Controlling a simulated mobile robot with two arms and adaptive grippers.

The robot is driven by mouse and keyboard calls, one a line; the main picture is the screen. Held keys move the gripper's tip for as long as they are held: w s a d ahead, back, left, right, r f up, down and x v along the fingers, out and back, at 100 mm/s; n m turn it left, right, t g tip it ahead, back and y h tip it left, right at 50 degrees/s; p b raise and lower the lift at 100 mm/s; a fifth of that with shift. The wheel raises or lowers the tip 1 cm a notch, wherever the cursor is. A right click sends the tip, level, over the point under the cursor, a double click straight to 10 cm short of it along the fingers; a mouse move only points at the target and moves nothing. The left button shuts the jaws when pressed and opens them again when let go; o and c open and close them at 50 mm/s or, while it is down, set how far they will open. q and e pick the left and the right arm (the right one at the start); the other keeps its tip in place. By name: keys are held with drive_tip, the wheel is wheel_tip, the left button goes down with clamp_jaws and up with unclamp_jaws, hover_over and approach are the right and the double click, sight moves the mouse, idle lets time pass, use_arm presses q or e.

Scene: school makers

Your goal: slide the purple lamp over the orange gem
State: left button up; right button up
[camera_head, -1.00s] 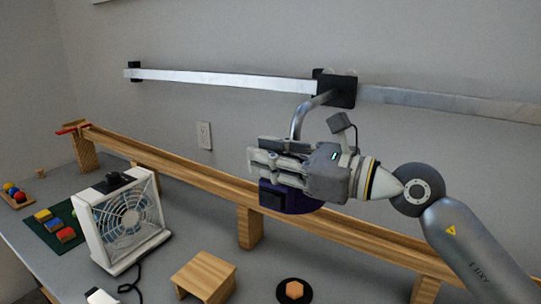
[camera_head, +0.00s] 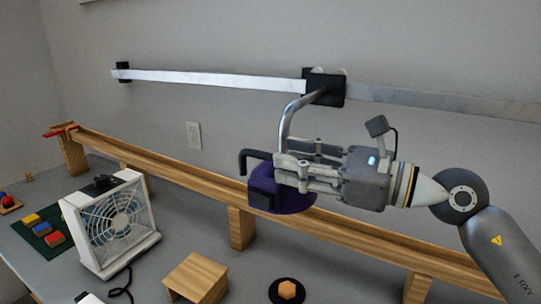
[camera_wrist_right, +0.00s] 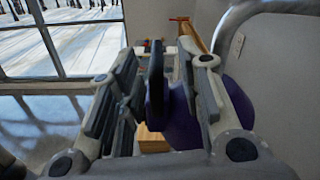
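The purple lamp (camera_head: 290,203) hangs from a curved metal arm on a black carriage (camera_head: 323,88) on the wall rail. Its black handle (camera_head: 255,155) sticks out to the left. The orange gem (camera_head: 288,289) lies on a round black base on the table, almost straight below the lamp in the head view; their depth offset is unclear. My right gripper (camera_head: 277,168) is at the lamp, fingers pointing left. In the right wrist view, the handle (camera_wrist_right: 155,85) stands between the spread fingers, with a gap to the left one. My left gripper is out of view.
A long sloping wooden track (camera_head: 175,168) runs behind the lamp. A white fan (camera_head: 112,222), a small wooden block stand (camera_head: 198,277) and a green mat (camera_head: 30,234) with coloured blocks are on the table. Bare tabletop lies around the gem.

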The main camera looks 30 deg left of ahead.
drive_tip(key=d, duration=0.6)
